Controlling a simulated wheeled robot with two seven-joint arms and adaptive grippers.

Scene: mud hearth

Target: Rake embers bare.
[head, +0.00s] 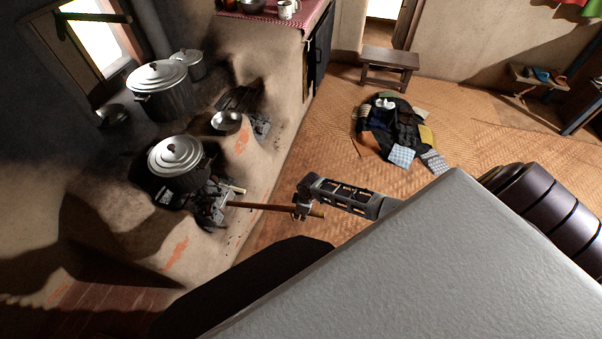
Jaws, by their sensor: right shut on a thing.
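My right gripper (302,208) is shut on the wooden handle of a rake (262,207), in front of the mud hearth. The handle lies nearly level, its far end reaching left to the hearth mouth. The rake's head is small and hard to make out among the dark pieces there. The embers (210,203) show as a dark and grey heap of coals and ash in the mouth, below a large lidded pot (176,162). The pot and the hearth wall hide the inner part of the bed. My left gripper is not in view.
The mud hearth (130,215) also carries another big lidded pot (160,90), a smaller pot (188,62) and a bowl (226,122) near a second fire mouth (255,122). A cloth pile (395,130) lies on the woven floor mat (465,150). A bench (388,60) stands behind.

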